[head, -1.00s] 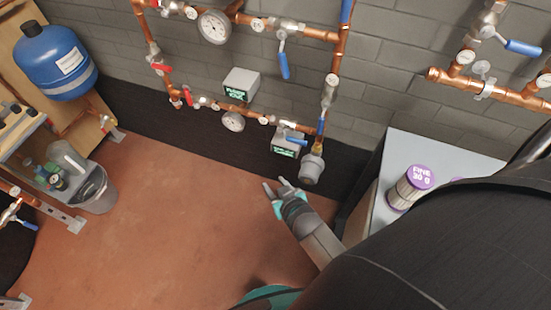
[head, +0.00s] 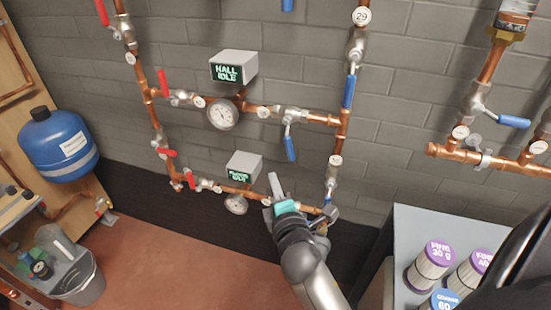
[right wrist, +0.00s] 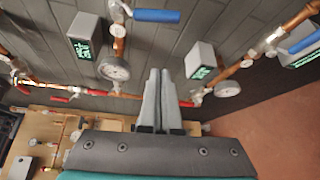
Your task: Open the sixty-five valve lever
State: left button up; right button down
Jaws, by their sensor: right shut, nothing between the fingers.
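Copper pipes on the grey wall carry several valves with red or blue levers. A blue lever (head: 290,148) hangs down in the middle of the head view. Another blue lever (head: 349,92) lies along the right riser. Red levers (head: 163,82) show on the left. Round white tags sit by the valves; I read only 29 (head: 361,16), so I cannot tell which lever is sixty-five. My right gripper (head: 274,181) is shut and empty, in front of the lower pipe and below the hanging blue lever. Its closed fingers (right wrist: 160,74) also show in the right wrist view. My left gripper is out of view.
Display boxes (head: 235,67) and a gauge (head: 222,115) sit along the pipes. A grey cabinet (head: 410,228) with filter cartridges (head: 432,262) stands at right. A blue tank (head: 58,145) and a bucket (head: 82,278) are at left. Some floor (head: 185,262) is clear.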

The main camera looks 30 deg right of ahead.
aim_at(289, 140)
jog(key=w+d, duration=0.6)
jog(key=w, duration=0.1)
jog(key=shift+d+b, duration=0.3)
jog(key=shift+b, duration=0.1)
jog(key=shift+r, duration=0.1)
dwell(0.4)
